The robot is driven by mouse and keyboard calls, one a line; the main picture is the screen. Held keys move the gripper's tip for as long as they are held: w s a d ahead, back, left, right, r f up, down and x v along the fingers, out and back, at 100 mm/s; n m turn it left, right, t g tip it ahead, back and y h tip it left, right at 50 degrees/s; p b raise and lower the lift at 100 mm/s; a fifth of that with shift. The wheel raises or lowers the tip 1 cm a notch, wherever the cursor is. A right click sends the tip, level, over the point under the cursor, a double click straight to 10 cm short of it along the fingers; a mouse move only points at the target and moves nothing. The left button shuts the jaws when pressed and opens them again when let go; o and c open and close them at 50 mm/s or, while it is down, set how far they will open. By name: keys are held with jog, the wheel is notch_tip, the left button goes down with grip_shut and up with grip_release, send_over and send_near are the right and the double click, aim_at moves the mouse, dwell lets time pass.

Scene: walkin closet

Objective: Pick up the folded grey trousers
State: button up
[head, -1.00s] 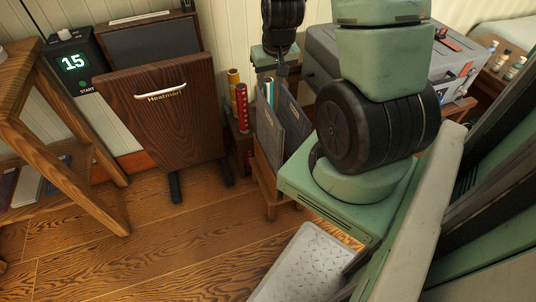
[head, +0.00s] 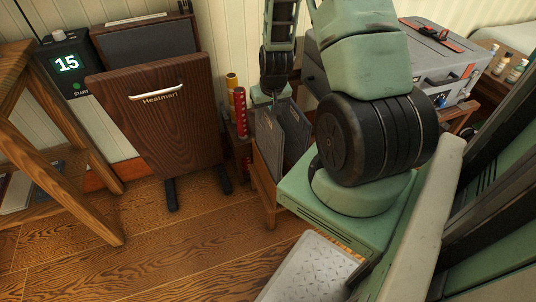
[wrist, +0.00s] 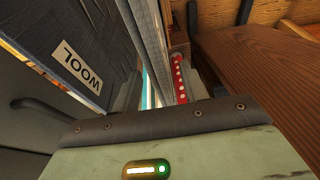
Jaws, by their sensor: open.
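Two folded dark grey pieces stand on edge in a wooden holder (head: 263,178) in the head view, a left one (head: 268,138) and a right one (head: 297,130). I cannot tell for certain which is the trousers. My gripper (head: 274,100) is down at the top of the left piece. In the wrist view my gripper (wrist: 162,92) is open, and a thin grey folded edge (wrist: 150,35) runs between its fingers. The lower part of that piece is hidden. A dark panel with a WOOL label (wrist: 82,67) lies left of the fingers.
A red dotted tube (head: 240,112) stands close left of the holder; it also shows near the right finger in the wrist view (wrist: 180,75). A brown Heatmari press (head: 160,125) stands farther left, and a grey case (head: 440,60) is at the right.

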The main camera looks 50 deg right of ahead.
jog(key=shift+x, duration=1.4)
jog(key=shift+f, duration=0.25)
grip_shut()
dwell(0.9)
